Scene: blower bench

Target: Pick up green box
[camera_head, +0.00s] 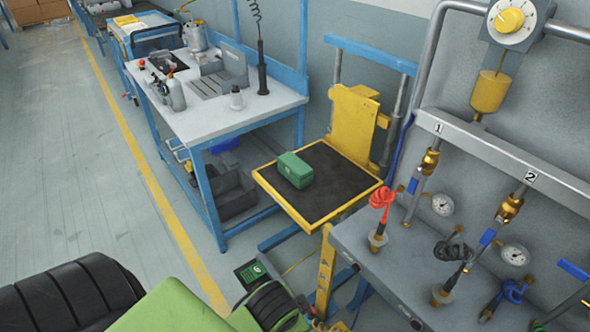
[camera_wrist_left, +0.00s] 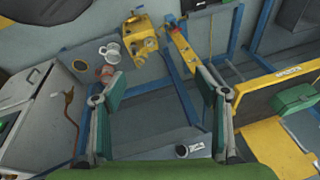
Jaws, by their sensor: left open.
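The green box (camera_head: 295,170) sits on the dark top of a yellow-framed platform (camera_head: 335,212) in the head view. The box lies to the right of the fingers there, outside the gap and not touched. My right gripper is in neither view.
A workbench (camera_head: 215,118) with blue legs and several tools stands left of the platform. A grey panel (camera_head: 540,185) with valves, gauges and hoses stands close on the right. A yellow upright plate (camera_head: 355,120) rises behind the box. Open floor (camera_head: 60,190) lies at the left.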

